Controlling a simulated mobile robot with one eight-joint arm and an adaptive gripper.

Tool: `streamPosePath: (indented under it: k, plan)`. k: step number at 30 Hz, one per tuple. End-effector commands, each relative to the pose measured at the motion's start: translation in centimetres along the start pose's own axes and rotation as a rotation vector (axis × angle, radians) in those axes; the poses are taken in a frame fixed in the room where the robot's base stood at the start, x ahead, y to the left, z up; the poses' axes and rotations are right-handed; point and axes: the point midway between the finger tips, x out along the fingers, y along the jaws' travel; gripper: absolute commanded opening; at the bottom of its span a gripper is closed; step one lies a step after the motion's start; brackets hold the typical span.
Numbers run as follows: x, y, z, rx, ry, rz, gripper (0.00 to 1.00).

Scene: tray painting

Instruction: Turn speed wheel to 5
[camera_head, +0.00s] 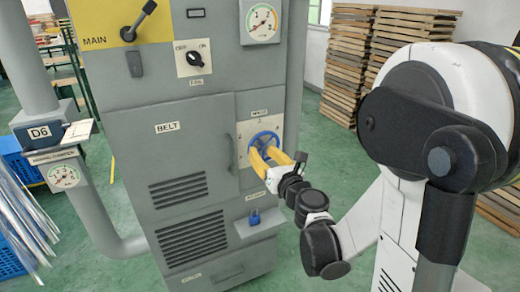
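The blue speed wheel (266,136) sits on a pale square plate (243,129) on the right part of the grey machine's front. Small marks stand around the wheel on the plate, too small to read surely. My gripper (265,153) reaches in from the lower right, with its yellow fingers at the lower part of the wheel. The fingers are apart, with blue showing between and above them. I cannot tell whether they press on the rim or only stand in front of it. The fingers hide the wheel's lower part.
A pipe (97,215) stands left. Stacked boards (350,60) stand behind right. Green floor shows between.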

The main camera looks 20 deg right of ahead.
Motion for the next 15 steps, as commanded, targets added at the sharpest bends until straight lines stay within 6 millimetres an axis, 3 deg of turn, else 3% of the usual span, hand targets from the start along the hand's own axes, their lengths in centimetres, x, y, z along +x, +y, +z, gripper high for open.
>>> streamPosePath:
  k: [6,15]
  plan:
    - [-1.6,0.0,0.0,0.0,0.0,0.0,0.34]
    - [-2.0,0.1,0.0,0.0,0.0,0.0,0.34]
